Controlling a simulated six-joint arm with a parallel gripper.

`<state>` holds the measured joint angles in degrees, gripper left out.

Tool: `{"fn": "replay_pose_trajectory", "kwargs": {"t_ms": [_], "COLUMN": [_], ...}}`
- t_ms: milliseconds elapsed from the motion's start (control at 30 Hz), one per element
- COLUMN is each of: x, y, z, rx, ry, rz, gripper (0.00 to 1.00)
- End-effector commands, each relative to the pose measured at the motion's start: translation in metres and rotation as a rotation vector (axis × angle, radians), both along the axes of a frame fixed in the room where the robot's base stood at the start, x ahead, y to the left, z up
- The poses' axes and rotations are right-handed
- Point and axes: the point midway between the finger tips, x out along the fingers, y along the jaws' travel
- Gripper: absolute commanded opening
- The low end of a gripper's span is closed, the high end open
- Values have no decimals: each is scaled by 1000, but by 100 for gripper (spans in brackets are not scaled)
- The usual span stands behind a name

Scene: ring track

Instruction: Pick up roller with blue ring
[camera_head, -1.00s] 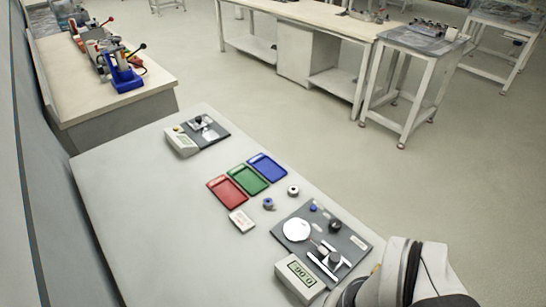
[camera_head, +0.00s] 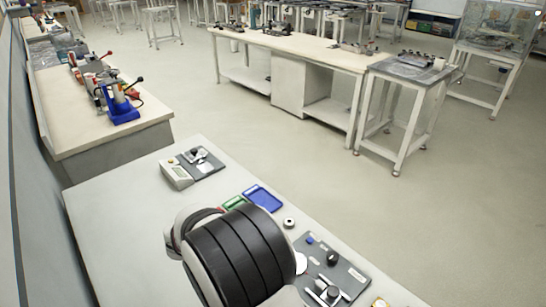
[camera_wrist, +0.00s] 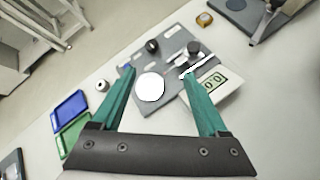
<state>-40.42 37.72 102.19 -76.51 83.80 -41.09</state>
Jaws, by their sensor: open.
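I cannot make out the roller with the blue ring in either current view. In the head view my arm covers the spot on the table beside the trays where it stood earlier. In the wrist view that area lies around my left finger, which may hide it. A white roller with a dark centre (camera_head: 289,222) stands near the blue tray and also shows in the wrist view (camera_wrist: 102,85). My gripper (camera_wrist: 159,74) is open and empty, its teal fingers spread above the grey plate with the white disc.
The grey plate (camera_head: 335,266) carries a white disc (camera_wrist: 150,87), a black knob and metal parts. A display box (camera_wrist: 215,92) stands beside it. The blue tray (camera_head: 263,198) and green tray (camera_wrist: 76,143) lie nearby.

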Motion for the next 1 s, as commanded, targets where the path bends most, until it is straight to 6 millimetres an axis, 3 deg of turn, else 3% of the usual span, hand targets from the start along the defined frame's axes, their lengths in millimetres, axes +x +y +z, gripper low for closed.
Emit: {"fn": "replay_pose_trajectory", "kwargs": {"t_ms": [33,100,200,267,367,600,1000], "x": [16,30,36,37,49,99,153], "y": [37,82,126,138,135,96,63], "z": [-26,-54,-81,-90,-99,-124,-146], "rx": [-113,-256,-393,-435,-456,-451,-450], "ry": [43,80,105,111,115,114,113], "rz": [196,430,639,700,726,719,719], "gripper": [77,77,77,77,77,77,77]}}
